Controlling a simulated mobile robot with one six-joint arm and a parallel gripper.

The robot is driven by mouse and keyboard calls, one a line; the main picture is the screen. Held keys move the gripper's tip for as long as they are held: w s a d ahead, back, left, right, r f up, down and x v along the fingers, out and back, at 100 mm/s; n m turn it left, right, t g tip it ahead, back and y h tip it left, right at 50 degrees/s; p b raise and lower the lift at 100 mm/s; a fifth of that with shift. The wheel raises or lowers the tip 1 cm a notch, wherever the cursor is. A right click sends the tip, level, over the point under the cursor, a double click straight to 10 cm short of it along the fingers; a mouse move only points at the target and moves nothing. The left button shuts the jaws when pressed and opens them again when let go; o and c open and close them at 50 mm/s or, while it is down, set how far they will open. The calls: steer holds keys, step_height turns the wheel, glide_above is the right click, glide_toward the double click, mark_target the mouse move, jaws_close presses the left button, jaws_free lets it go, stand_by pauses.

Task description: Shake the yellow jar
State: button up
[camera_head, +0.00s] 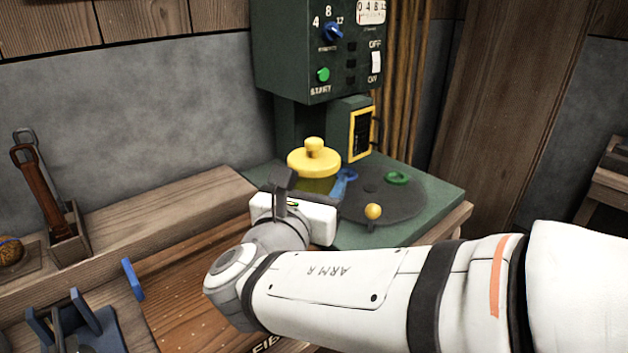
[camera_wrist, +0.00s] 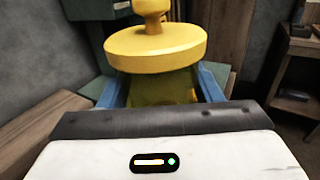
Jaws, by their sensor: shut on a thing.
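The yellow jar (camera_head: 314,163) has a wide round lid with a knob and a darker yellow body. In the head view it is upright at the front left of the green machine, its lower part hidden behind my gripper (camera_head: 318,188). In the wrist view the jar (camera_wrist: 155,55) fills the middle, with a blue finger of my gripper (camera_wrist: 160,92) on each side of its body. My gripper is shut on the jar. I cannot tell whether the jar's base touches the machine's plate.
The green machine (camera_head: 320,50) has a blue knob, a green start button and a switch. Its dark round plate (camera_head: 400,205) bears a yellow ball-topped lever (camera_head: 373,212) and a green ring (camera_head: 397,178). A wooden bench (camera_head: 130,215) with a tool holder (camera_head: 66,240) lies left.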

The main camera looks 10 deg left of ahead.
mark_target(311, 146)
step_height(311, 146, up, 7)
steer(key=p, duration=0.6)
steer(key=shift+r, duration=0.2)
steer(key=shift+f, duration=0.15)
steer(key=shift+f, duration=0.1)
step_height(311, 146, down, 7)
steer(key=b, duration=0.5)
steer(key=shift+r, duration=0.2)
step_height(311, 146, up, 7)
steer(key=p, duration=0.7)
steer(key=shift+r, duration=0.1)
steer(key=shift+f, duration=0.2)
